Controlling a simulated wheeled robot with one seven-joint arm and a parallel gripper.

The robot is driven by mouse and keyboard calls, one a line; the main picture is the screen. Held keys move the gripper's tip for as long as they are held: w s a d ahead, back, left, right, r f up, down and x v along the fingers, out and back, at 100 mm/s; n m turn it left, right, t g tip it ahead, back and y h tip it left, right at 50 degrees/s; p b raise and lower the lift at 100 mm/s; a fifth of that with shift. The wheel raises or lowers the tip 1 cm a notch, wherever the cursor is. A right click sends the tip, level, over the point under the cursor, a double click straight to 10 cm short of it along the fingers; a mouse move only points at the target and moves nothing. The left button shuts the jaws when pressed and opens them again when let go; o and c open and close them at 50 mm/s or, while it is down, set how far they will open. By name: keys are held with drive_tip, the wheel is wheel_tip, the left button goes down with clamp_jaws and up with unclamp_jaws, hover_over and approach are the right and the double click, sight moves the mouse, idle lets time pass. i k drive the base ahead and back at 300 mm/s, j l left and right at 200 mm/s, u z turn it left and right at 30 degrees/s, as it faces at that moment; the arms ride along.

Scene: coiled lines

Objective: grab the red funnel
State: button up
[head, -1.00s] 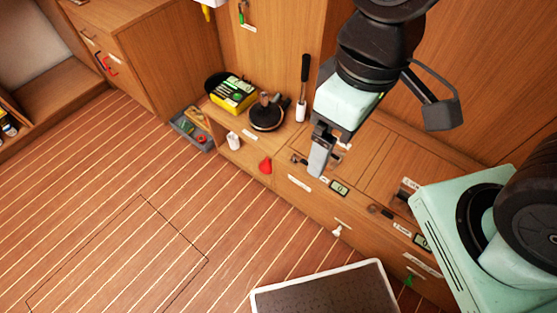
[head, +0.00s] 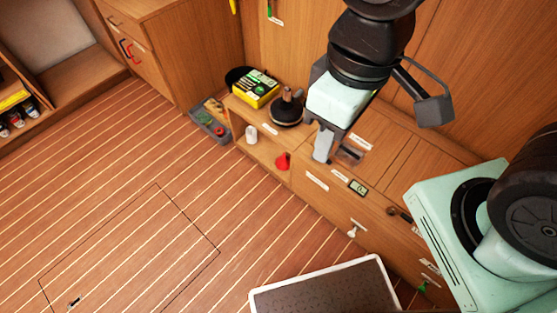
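A yellow box (head: 255,88) and a dark round-based object (head: 287,108) stand on the counter above. A grey tray (head: 210,122) lies at the left end. The striped floor (head: 120,190) in front is clear.

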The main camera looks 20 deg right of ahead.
sight(283, 162)
drive_tip(key=i+j, duration=0.2)
drive_tip(key=j, duration=0.15)
drive_tip(key=i+j, duration=0.2)
drive_tip(key=j, duration=0.15)
drive_tip(key=i+j, duration=0.2)
drive_tip(key=j, duration=0.15)
drive_tip(key=i+j, duration=0.2)
drive_tip(key=j, duration=0.15)
drive_tip(key=i+j+z, duration=0.1)
drive_tip(key=j, duration=0.25)
drive_tip(key=i+j+z, duration=0.1)
drive_tip(key=z, duration=0.3)
drive_tip(key=j+z, duration=0.15)
drive_tip(key=z, duration=0.25)
drive_tip(key=j+z, duration=0.2)
drive_tip(key=z, duration=0.2)
drive_tip(key=i, duration=0.05)
